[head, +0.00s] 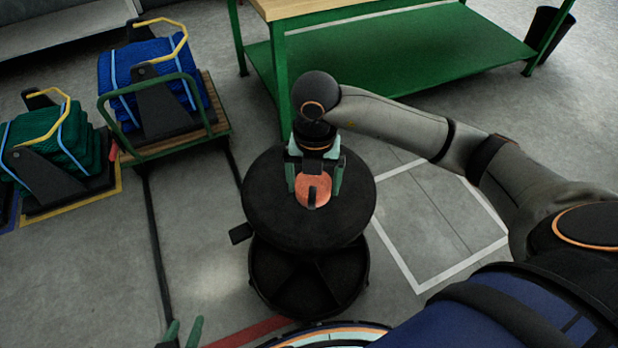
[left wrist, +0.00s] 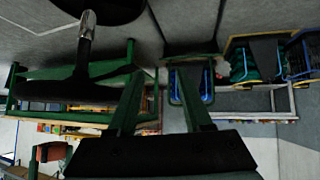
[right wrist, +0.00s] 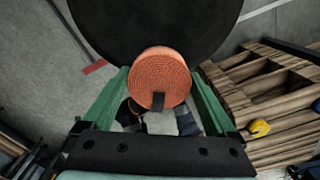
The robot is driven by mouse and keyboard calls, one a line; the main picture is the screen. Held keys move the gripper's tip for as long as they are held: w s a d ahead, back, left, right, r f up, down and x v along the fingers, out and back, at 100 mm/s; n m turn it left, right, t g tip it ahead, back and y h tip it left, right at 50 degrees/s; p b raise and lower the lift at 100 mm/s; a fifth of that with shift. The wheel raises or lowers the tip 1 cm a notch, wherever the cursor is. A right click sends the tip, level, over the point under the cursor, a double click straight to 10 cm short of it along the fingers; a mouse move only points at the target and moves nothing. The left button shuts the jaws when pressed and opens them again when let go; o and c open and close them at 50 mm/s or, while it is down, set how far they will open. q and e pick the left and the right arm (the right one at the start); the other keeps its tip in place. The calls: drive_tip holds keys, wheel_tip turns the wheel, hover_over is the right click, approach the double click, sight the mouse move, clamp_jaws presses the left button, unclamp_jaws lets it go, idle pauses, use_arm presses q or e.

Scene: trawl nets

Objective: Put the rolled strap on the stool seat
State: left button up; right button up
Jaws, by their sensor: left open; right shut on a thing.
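The rolled strap (head: 313,190), an orange-red coil with a dark tab, is between the fingers of my right gripper (head: 314,178), which is shut on it. It also shows in the right wrist view (right wrist: 160,75), with a green finger on each side. The strap is over the round black stool seat (head: 265,215), near its middle in the head view. I cannot tell whether it touches the seat. My left gripper (head: 183,334) is at the bottom edge of the head view, away from the stool. Its fingers are apart and empty in the left wrist view (left wrist: 162,75).
A green workbench (head: 400,55) with a low shelf stands behind the stool. Carts with blue net (head: 150,75) and green net (head: 75,145) stand at the left. A round black tray (head: 310,280) is under the seat. Wooden pallets (right wrist: 265,85) show in the right wrist view.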

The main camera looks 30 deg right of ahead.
drive_tip(key=w+d+f, duration=0.1)
drive_tip(key=w+f, duration=0.1)
drive_tip(key=w+d+f+b, duration=0.1)
drive_tip(key=w+f, duration=0.1)
drive_tip(key=w, duration=0.1)
drive_tip(key=w+d+f+b, duration=0.1)
drive_tip(key=w+f, duration=0.2)
drive_tip(key=shift+w+d, duration=0.1)
drive_tip(key=shift+d, duration=0.05)
drive_tip(key=shift+w+d+f, duration=0.2)
drive_tip(key=shift+w+f, duration=0.3)
drive_tip(key=shift+f, duration=0.1)
wheel_tip(320, 180, down, 2)
drive_tip(key=shift+f+b, duration=0.15)
drive_tip(key=shift+b, duration=0.3)
use_arm(q)
drive_tip(key=shift+w+a+f+t, duration=0.25)
drive_tip(key=shift+w+a+t, duration=0.1)
drive_tip(key=shift+w+t, duration=0.25)
use_arm(e)
drive_tip(key=shift+f, duration=0.35)
use_arm(q)
drive_tip(key=shift+w+r, duration=0.1)
drive_tip(key=shift+w, duration=0.1)
use_arm(e)
drive_tip(key=shift+f, duration=0.15)
use_arm(q)
drive_tip(key=shift+r, duration=0.2)
use_arm(e)
drive_tip(key=o, duration=1.2)
